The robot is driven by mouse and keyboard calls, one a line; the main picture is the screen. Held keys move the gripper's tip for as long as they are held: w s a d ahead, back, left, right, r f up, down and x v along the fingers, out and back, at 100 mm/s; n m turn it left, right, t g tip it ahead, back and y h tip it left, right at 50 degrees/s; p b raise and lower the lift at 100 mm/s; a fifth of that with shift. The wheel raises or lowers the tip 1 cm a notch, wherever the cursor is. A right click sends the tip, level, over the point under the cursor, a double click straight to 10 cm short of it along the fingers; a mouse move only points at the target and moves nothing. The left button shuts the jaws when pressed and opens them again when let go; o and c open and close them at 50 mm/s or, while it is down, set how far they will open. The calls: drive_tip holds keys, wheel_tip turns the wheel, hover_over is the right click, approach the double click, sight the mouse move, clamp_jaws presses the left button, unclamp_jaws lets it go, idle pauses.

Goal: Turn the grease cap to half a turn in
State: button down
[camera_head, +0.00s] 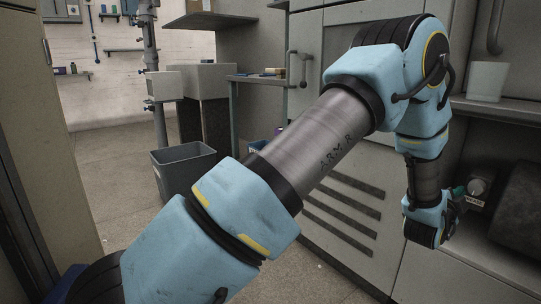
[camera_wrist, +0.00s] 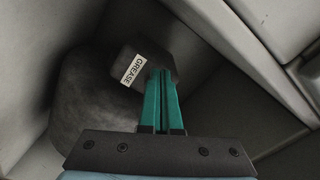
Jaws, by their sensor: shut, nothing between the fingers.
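The grease cap (camera_head: 478,186) is a small pale round knob at the right of the head view, above a white label (camera_head: 474,201). In the wrist view the label (camera_wrist: 133,69) reads GREASE and sits on a dark block (camera_wrist: 122,53). I cannot make out the cap there; the fingers may hide it. My gripper (camera_wrist: 161,72) has green fingers, shut together and empty, with their tips over the right part of the block. In the head view my gripper (camera_head: 459,190) is just left of the cap. I cannot tell whether the tips touch it.
The cap sits in a recess with a large dark rounded body (camera_head: 520,208) at its right. A pale cup (camera_head: 487,80) stands on the shelf (camera_head: 508,108) above. Grey cabinet panels are to the left. A grey bin (camera_head: 184,166) stands on the open floor further left.

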drive_tip(key=shift+s+d+r, duration=0.25)
drive_tip(key=shift+s+d, duration=0.05)
idle(0.9)
drive_tip(key=shift+s+d+b, duration=0.15)
drive_tip(key=shift+s+b, duration=0.1)
drive_tip(key=shift+b, duration=0.25)
idle(0.6)
drive_tip(key=shift+f, duration=0.1)
drive_tip(key=w+v, duration=0.1)
drive_tip(key=v, duration=0.5)
drive_tip(key=shift+a+f+b, duration=0.2)
drive_tip(key=shift+a+b, duration=0.1)
drive_tip(key=shift+a, duration=0.05)
drive_tip(key=shift+w+a, duration=0.1)
